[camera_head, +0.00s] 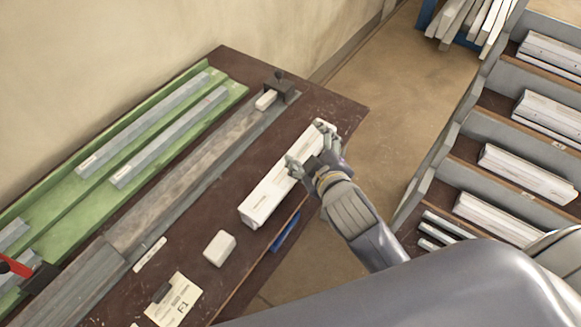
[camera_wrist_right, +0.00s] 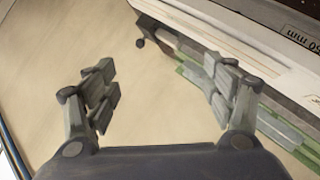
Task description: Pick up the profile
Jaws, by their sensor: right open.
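A long white profile (camera_head: 265,201) lies along the right part of the dark brown bench, slanting from lower left to upper right. My right gripper (camera_head: 309,150) is over its far half, with its fingers spread; they cover part of the profile. In the right wrist view the gripper (camera_wrist_right: 160,88) is open, with nothing between its fingers. The profile (camera_wrist_right: 245,35) crosses the upper right there, beside the right finger. Whether that finger touches it, I cannot tell. My left gripper is not in view.
A green tray (camera_head: 63,182) with grey bars lies at the bench's left, beside a long grey rail (camera_head: 185,187). A small white block (camera_head: 219,248) and a label card (camera_head: 175,301) lie nearer. A rack (camera_head: 440,165) with white profiles stands right, beyond open floor.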

